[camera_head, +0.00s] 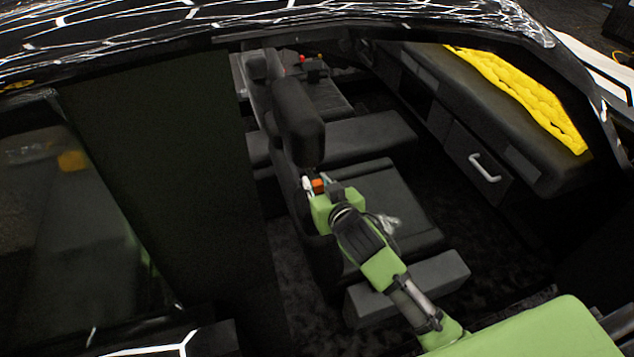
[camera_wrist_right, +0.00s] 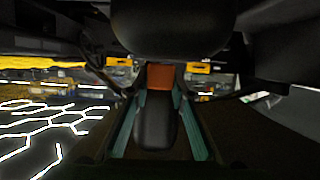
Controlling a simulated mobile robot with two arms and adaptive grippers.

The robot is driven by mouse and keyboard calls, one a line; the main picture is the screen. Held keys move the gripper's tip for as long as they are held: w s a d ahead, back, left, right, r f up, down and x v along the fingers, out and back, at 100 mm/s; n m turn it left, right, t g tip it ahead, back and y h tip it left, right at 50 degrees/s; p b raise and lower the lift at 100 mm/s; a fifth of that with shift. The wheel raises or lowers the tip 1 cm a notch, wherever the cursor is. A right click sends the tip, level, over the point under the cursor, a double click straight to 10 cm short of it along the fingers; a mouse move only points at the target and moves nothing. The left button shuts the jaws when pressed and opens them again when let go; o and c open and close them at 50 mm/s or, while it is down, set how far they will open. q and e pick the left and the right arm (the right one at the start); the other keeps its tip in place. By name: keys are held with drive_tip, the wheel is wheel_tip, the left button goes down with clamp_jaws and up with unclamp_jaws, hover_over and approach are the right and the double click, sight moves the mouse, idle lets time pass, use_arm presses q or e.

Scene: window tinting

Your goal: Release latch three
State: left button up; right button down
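A small orange-red latch piece (camera_head: 318,186) sits at the side of the near black seat, below its headrest. It also shows in the right wrist view (camera_wrist_right: 160,77), at the far end of a dark rounded part (camera_wrist_right: 155,122). My right gripper (camera_head: 319,184) reaches it, with one fingertip on either side. In the right wrist view its two teal fingers (camera_wrist_right: 160,98) stand apart, and the orange piece appears between or just beyond their tips. Contact cannot be made out. My left gripper is in neither view.
The near seat's headrest (camera_head: 298,122) rises close above my right gripper. Small red pieces (camera_head: 302,58) show by the far seats. The car roof (camera_head: 280,20) edges the opening.

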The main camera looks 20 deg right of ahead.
drive_tip(key=shift+s+p, duration=0.35)
drive_tip(key=shift+p, duration=0.15)
drive_tip(key=shift+s, duration=0.4)
drive_tip(key=shift+s+f, duration=0.1)
drive_tip(key=c, duration=1.8)
unclamp_jaws()
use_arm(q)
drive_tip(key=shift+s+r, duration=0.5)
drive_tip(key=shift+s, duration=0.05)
use_arm(e)
drive_tip(key=shift+o, duration=0.2)
drive_tip(key=shift+s, duration=0.1)
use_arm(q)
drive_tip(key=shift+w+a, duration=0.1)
use_arm(e)
drive_tip(key=v, duration=1.2)
